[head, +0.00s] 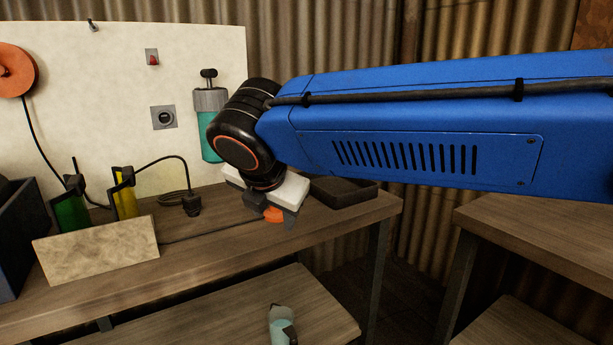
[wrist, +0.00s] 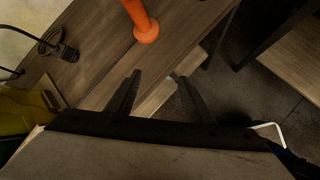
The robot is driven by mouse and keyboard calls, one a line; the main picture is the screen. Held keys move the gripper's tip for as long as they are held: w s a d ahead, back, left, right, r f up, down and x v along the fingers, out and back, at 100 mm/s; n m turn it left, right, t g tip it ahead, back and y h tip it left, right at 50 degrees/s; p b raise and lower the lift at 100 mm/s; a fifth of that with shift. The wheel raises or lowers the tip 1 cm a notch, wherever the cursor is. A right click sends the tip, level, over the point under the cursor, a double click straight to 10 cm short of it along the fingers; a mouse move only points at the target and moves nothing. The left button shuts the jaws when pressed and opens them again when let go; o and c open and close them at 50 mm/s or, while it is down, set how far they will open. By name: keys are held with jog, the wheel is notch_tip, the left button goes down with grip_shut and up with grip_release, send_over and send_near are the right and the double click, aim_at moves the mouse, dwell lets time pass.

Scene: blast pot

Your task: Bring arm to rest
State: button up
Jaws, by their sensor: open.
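My blue arm reaches across the head view from the right, with its black wrist joint above the wooden bench. My gripper (head: 271,217) is low over the bench's front edge, its lower end partly hidden. In the wrist view my gripper (wrist: 157,92) has its two dark fingers spread apart, with nothing between them. An orange object (wrist: 146,28) with a round end is on the bench beyond the fingers, apart from them. In the head view only a bit of orange (head: 274,215) shows by the fingers.
The bench (head: 345,219) holds a dark tray (head: 343,191), a black plug (head: 191,204) on a cable, and green and yellow items behind a pale board (head: 97,250). A teal canister (head: 210,130) hangs on the back panel. A teal-grey tool (head: 282,325) lies on the lower shelf. Another bench (head: 540,225) stands right.

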jog(key=s+d+f+m+g, duration=0.15)
jog(key=d+f+m, duration=0.25)
jog(key=d+m, duration=0.55)
jog(key=s+d+f+m+g, duration=0.1)
jog(key=s+d+f+m, duration=0.3)
jog(key=d, duration=1.1)
jog(key=s+d+f+m, duration=1.1)
jog(key=f+m, duration=0.1)
jog(key=m, duration=0.5)
